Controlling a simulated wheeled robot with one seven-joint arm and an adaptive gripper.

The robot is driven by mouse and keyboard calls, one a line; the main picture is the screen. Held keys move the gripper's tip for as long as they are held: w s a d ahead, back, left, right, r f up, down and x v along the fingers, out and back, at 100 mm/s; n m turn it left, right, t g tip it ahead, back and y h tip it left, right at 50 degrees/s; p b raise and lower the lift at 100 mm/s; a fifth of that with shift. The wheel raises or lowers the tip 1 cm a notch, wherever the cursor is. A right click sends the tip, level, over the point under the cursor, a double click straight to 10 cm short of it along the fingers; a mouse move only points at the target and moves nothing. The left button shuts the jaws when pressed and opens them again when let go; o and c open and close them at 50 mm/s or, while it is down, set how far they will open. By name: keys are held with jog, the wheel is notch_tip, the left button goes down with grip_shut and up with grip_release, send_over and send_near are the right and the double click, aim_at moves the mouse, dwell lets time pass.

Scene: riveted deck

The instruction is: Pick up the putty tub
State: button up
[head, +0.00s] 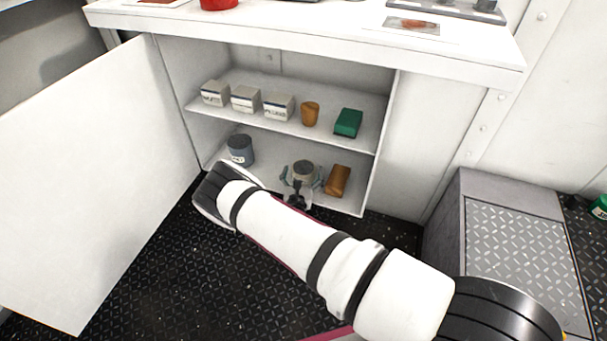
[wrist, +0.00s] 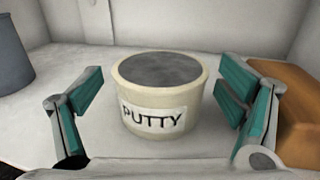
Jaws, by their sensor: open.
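The putty tub (wrist: 158,97) is a cream tub with a grey top and a label reading PUTTY. It stands upright on the lower shelf of the open cabinet, and its upper part shows in the head view (head: 304,168). My gripper (wrist: 160,92) is open, with one teal-padded finger on each side of the tub. Gaps show between both fingers and the tub in the wrist view. In the head view my gripper (head: 301,183) is at the cabinet's lower shelf, and it partly hides the tub.
A blue-grey can (head: 240,150) stands left of the tub, and an orange-brown object (head: 338,181) lies close on its right. The upper shelf (head: 275,123) holds several white boxes, an orange cup (head: 310,114) and a green box (head: 348,122). The cabinet door (head: 85,180) is open to the left.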

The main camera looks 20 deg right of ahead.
jog(key=c, duration=1.5)
